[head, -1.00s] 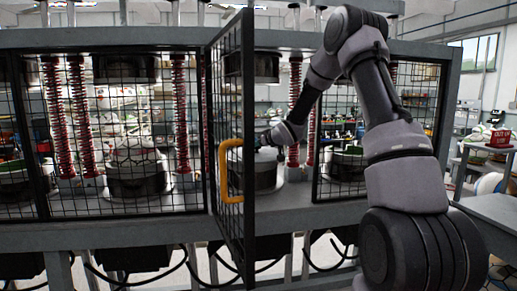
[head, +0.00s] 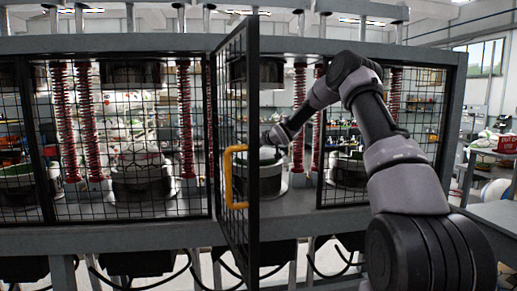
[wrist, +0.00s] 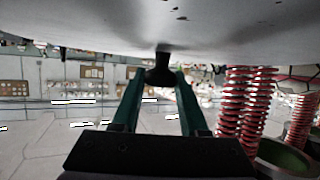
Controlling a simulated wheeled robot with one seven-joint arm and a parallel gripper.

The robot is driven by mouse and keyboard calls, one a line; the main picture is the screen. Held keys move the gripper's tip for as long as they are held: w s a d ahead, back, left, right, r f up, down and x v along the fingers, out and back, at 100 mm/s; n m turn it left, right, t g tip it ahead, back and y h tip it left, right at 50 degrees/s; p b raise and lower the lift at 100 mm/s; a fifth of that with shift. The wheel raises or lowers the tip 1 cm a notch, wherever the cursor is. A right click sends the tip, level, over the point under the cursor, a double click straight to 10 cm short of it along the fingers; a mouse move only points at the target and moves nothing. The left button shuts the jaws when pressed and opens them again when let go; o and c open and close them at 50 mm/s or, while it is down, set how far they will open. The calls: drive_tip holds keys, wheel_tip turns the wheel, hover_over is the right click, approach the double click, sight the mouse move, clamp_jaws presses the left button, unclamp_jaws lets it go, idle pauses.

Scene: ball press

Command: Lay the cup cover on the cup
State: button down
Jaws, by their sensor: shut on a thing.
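My gripper (head: 268,143) is inside the open press bay, just behind the cage door. In the wrist view its two green fingers (wrist: 160,88) are shut on the black knob (wrist: 160,70) of the cup cover. The cover (wrist: 150,25) is a broad, smooth grey disc with a few dark specks, filling the top of that view, which looks upside down. The cup (head: 268,181) is a dark cylinder on a pale base in the bay, below my gripper. The door partly hides it. I cannot tell whether cover and cup touch.
The mesh door (head: 238,120) with a yellow handle (head: 233,177) stands open at the left of the bay. Red springs (head: 298,120) stand to the right of the cup. A dark upper press block (head: 270,72) hangs above. Mesh panels close the neighbouring bays.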

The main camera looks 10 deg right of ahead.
sight(267, 154)
drive_tip(key=w, duration=0.5)
drive_tip(key=shift+w+f, duration=0.15)
drive_tip(key=shift+f, duration=1)
drive_tip(key=shift+f, duration=1.05)
drive_tip(key=shift+c, duration=2.1)
unclamp_jaws()
drive_tip(key=shift+o, duration=0.3)
drive_tip(key=shift+f, duration=0.15)
drive_tip(key=v, duration=1.1)
